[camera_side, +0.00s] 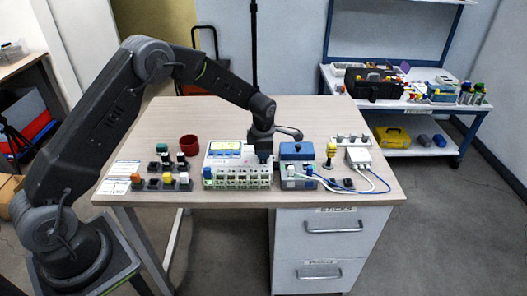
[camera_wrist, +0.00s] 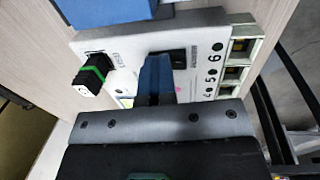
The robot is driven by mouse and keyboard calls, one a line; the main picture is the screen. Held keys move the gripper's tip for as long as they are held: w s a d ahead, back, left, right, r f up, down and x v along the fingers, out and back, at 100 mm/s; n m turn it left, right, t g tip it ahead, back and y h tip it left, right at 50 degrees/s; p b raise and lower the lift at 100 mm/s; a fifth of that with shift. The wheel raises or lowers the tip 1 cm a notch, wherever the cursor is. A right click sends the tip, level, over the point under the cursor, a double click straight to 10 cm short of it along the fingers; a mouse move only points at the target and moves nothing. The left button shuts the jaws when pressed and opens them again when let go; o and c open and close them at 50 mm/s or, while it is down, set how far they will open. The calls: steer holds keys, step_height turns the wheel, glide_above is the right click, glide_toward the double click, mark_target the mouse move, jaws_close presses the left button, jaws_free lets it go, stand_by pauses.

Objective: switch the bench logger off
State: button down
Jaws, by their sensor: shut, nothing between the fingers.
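The bench logger, seemingly the white box (camera_side: 214,162) with a small display and a row of terminals, stands at the front middle of the table in the side view. In the wrist view its pale top (camera_wrist: 126,48) shows, with terminals numbered 4, 5, 6 along the right. A dark switch-like part (camera_wrist: 180,56) is partly hidden behind my fingertips. A black part with a green band (camera_wrist: 95,75) stands up at the left of the panel. My gripper (camera_side: 263,156) is shut and empty over the logger's right end; its blue fingers (camera_wrist: 157,66) show close to the panel. I cannot tell whether they touch it.
A blue-topped box (camera_side: 297,150) stands just right of the logger. A yellow-topped joystick (camera_side: 331,152) and a white box with cables (camera_side: 358,157) are further right. A red cup (camera_side: 189,144) and several small coloured-top parts are left. The table behind is mostly clear.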

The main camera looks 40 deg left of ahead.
mark_target(263, 162)
steer(key=shift+s+d+f, duration=0.2)
steer(key=shift+s+d, duration=0.3)
steer(key=shift+s, duration=0.1)
steer(key=shift+r, duration=0.1)
step_height(263, 162, up, 14)
steer(key=s+d, duration=0.1)
stand_by(0.3)
steer(key=shift+w+a+r, duration=0.15)
steer(key=shift+w+a, duration=0.3)
steer(key=shift+a, duration=0.1)
steer(key=f, duration=0.4)
steer(key=w+f, duration=0.1)
steer(key=f, duration=0.4)
steer(key=a+f, duration=0.1)
steer(key=f, duration=0.4)
steer(key=shift+w+a, duration=0.1)
steer(key=shift+w, duration=0.05)
